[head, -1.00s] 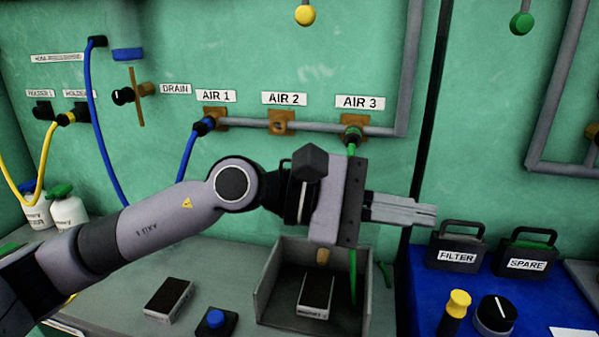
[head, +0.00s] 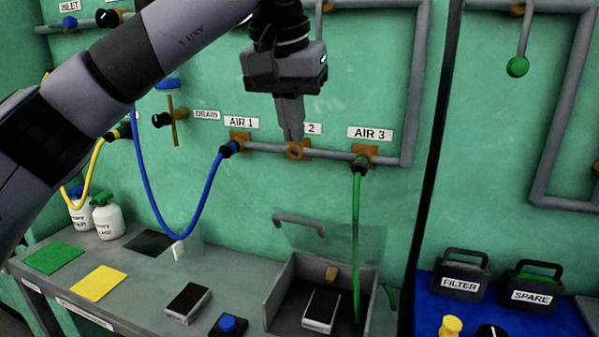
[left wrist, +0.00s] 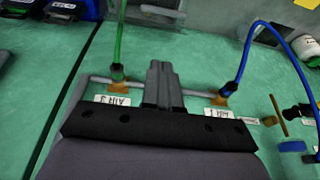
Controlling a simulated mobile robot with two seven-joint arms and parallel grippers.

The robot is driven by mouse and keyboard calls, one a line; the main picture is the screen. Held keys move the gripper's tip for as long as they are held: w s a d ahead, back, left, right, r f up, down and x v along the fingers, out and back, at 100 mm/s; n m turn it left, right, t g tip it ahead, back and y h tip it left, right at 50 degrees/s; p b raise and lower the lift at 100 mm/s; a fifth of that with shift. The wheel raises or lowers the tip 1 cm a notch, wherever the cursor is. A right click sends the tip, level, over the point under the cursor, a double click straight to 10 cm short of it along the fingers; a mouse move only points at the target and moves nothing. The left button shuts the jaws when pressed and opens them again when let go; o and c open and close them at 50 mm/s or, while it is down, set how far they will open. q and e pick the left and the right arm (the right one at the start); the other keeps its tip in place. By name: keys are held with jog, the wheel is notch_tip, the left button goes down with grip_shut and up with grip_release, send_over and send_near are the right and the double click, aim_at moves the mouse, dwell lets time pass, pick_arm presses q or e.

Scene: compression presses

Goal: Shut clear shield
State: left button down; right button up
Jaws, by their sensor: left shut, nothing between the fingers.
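The clear shield (head: 335,238) stands raised at the back of the grey open-topped press box (head: 278,292), with a grey bar handle (head: 298,221) at its upper left. A dark block with a pale label (head: 321,309) sits inside the box. My left gripper (head: 291,136) is shut and empty, pointing down in front of the AIR 2 port, above the shield and apart from it. In the left wrist view my shut fingers (left wrist: 159,68) show between the AIR 3 and AIR 1 labels. My right gripper is not in view.
A green hose (head: 356,235) hangs from AIR 3 into the box area. A blue hose (head: 188,236) loops from AIR 1. A dark block (head: 188,302) and a blue button (head: 228,325) are left of the box. FILTER (head: 459,276) and SPARE (head: 530,288) cases stand right.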

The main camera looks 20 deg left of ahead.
pick_arm(q)
send_over(297, 218)
jog(key=w, duration=0.2)
notch_tip(297, 218, down, 10)
jog(key=shift+s+f, duration=0.8)
jog(key=shift+f, duration=0.2)
jog(key=shift+s+f, duration=0.2)
jog(key=shift+f, duration=0.2)
jog(key=shift+f, duration=0.1)
